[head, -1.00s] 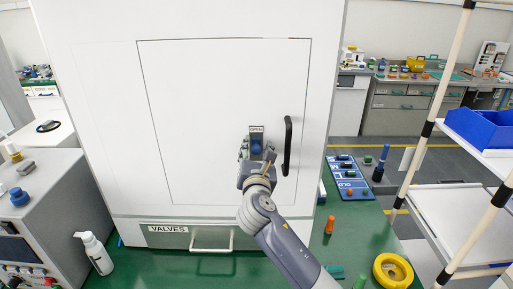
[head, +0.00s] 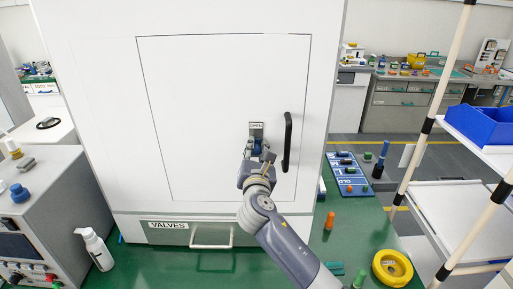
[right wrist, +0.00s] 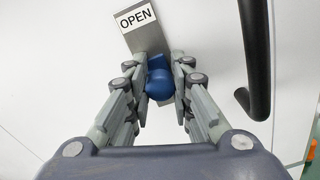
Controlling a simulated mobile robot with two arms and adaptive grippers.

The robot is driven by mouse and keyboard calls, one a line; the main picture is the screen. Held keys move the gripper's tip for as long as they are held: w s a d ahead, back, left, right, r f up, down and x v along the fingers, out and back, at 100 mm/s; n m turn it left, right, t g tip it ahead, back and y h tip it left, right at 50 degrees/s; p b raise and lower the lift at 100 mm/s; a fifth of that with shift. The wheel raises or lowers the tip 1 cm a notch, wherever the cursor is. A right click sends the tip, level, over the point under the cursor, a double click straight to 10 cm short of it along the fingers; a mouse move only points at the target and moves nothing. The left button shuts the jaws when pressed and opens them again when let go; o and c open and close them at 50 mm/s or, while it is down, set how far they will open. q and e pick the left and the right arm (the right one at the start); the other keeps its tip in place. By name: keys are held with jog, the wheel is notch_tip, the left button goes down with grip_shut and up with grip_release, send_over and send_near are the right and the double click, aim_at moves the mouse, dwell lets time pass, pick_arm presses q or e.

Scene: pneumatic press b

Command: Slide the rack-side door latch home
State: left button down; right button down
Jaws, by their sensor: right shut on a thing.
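The latch is a grey metal plate (right wrist: 147,38) with an OPEN label and a blue knob (right wrist: 160,80), on the white door (head: 205,110). In the head view the latch plate (head: 256,127) sits left of the black door handle (head: 287,142). My right gripper (right wrist: 160,85) is shut on the blue knob, with a finger on each side of it. In the head view my right gripper (head: 257,155) covers the lower part of the latch. The OPEN label stays uncovered above the knob. My left gripper is not in view.
The black handle (right wrist: 257,60) stands out close to the right of my gripper. Below the door is a drawer labelled VALVES (head: 168,225). A blue board (head: 346,175), an orange peg (head: 330,221) and a yellow ring (head: 392,267) lie on the green bench at right.

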jog(key=c, duration=1.4)
grip_release()
jog(key=shift+f, duration=0.25)
jog(key=s, duration=1.2)
